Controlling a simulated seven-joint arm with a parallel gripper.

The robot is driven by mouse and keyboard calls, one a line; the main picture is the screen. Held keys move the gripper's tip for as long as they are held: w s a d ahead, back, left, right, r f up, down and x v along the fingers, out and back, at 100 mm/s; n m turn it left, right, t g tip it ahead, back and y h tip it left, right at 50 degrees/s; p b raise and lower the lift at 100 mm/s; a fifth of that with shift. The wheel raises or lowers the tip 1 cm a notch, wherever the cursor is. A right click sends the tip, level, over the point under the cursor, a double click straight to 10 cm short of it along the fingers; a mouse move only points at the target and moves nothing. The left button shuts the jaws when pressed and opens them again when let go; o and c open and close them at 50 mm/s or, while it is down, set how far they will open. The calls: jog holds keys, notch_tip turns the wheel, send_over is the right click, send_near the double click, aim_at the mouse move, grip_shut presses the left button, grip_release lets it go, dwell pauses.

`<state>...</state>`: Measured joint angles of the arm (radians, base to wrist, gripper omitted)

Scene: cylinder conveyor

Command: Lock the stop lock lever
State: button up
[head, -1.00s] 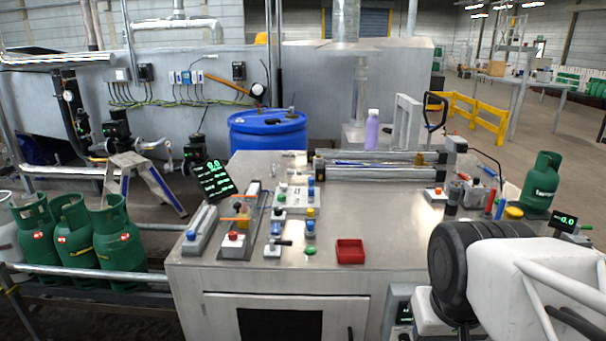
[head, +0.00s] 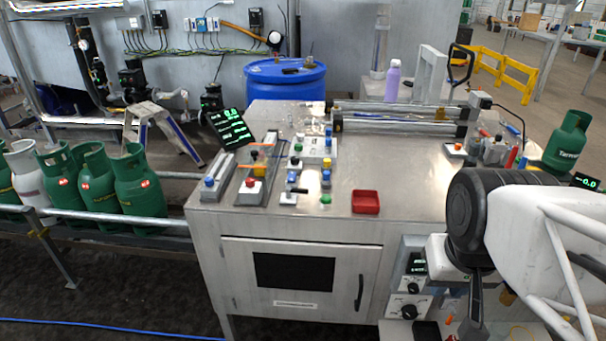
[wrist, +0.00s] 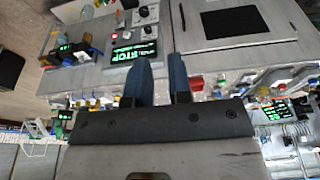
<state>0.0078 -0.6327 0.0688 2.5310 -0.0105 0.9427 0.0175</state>
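Small control units stand on the left part of the metal table (head: 410,185). I cannot tell for certain which one is the stop lock lever. My arm is at the right of the head view, apart from these controls. In the wrist view my gripper (wrist: 161,72) shows two dark blue fingers with a gap between them and nothing held. The wrist view looks upside down at the table's front and controls.
A red tray (head: 365,202) sits right of the controls. A tilted display with green text (head: 230,128) stands behind them at left. Green gas cylinders (head: 140,190) line the left conveyor. A blue drum (head: 285,80) stands behind the table. Clear tabletop lies around the tray.

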jog(key=shift+w, duration=0.15)
jog(key=shift+c, duration=1.1)
jog(key=shift+w+a+r, duration=0.15)
jog(key=shift+w+r, duration=0.2)
jog(key=shift+w, duration=0.15)
grip_shut()
jog(key=w+a+r+g, duration=0.1)
jog(key=w+a+r, duration=0.15)
jog(key=w, duration=0.55)
jog(key=w+a+r+g, duration=0.1)
jog(key=w+a, duration=0.2)
jog(key=w, duration=0.6)
jog(key=w+a+r+g, duration=0.1)
jog(key=w+a+r, duration=0.15)
jog(key=w, duration=0.55)
jog(key=w+a+f+g, duration=0.1)
jog(key=w+a+f, duration=0.3)
jog(key=w+a, duration=0.4)
jog(key=w+a+f+g, duration=0.2)
jog(key=w+a, duration=0.6)
jog(key=w, duration=0.8)
notch_tip(320, 180, down, 3)
jog(key=shift+w+a+r, duration=0.1)
jog(key=shift+w+a, duration=0.15)
